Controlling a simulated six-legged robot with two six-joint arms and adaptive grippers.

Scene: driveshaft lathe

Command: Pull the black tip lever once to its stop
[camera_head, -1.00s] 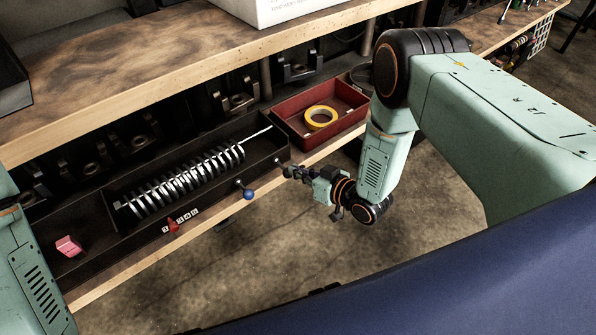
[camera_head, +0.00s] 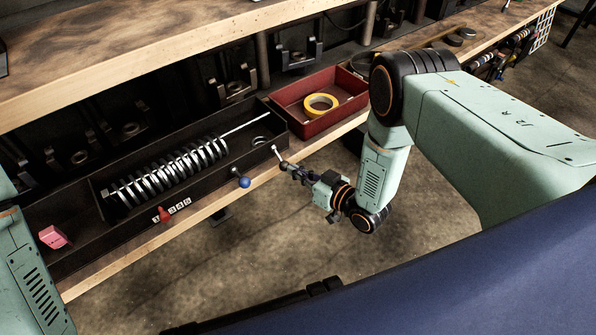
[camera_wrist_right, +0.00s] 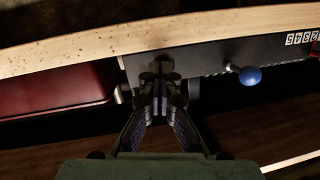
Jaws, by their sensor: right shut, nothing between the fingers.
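A short pale lever rod (camera_head: 279,154) stands at the right end of the dark trough's front wall in the head view. Its lower end meets the fingertips of my right gripper (camera_head: 287,167); I cannot separate a black tip from the dark fingers. In the right wrist view my right gripper (camera_wrist_right: 160,88) is shut, with nothing seen held between its fingers, and its tips lie against the dark wall area. Contact with the lever is hard to judge. My left gripper is out of view.
The dark trough (camera_head: 225,185) holds a spring-like row of rings (camera_head: 165,172) on a rod, plus a loose ring (camera_head: 262,141). A blue-tipped lever (camera_head: 243,181) and a red lever (camera_head: 165,213) stand left. A red bin (camera_head: 300,128) with yellow tape (camera_head: 320,104) is at right.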

